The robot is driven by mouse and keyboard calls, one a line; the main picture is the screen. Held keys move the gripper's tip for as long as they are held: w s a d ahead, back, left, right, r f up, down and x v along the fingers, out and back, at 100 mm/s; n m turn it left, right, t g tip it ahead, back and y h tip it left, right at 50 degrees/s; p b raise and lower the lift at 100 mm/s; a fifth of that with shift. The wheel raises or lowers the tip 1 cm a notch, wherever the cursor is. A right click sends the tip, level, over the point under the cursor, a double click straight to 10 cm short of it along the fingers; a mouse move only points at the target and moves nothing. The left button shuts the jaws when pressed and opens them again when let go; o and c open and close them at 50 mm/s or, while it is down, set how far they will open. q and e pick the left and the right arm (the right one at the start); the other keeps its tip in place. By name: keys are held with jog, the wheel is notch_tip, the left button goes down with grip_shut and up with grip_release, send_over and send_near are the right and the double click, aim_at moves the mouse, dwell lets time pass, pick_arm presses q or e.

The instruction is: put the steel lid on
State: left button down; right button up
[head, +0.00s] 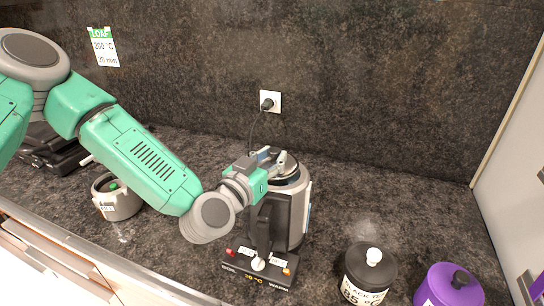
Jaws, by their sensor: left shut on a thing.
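A dark and silver kettle (296,218) with a black handle stands on a black base (258,270). My left gripper (278,160) is over the kettle's mouth, coming in from the left. It is shut on the steel lid (289,176), which shows as a round dark and grey piece at the kettle's top, partly covered by the fingers. I cannot tell whether the lid touches the rim or hangs just above it. My right gripper is not in view.
The base has a lever and small coloured lights. A black tea canister (369,275) and a purple canister (448,288) stand at the front right. A grey pot (118,200) is on the left. A wall socket (269,102) with a cord is behind.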

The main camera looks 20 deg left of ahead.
pick_arm(q)
jog(key=shift+d+f+b, duration=0.3)
jog(key=shift+d+f, duration=0.1)
jog(key=shift+a+f+b, duration=0.25)
jog(key=shift+f+b, duration=0.05)
jog(key=shift+f, duration=0.15)
jog(key=shift+d, duration=0.2)
jog(key=shift+w+a, duration=0.1)
jog(key=shift+a, duration=0.1)
jog(key=c, duration=1.2)
grip_release()
jog(key=shift+a, duration=0.1)
jog(key=shift+w, duration=0.1)
jog(key=shift+a, duration=0.1)
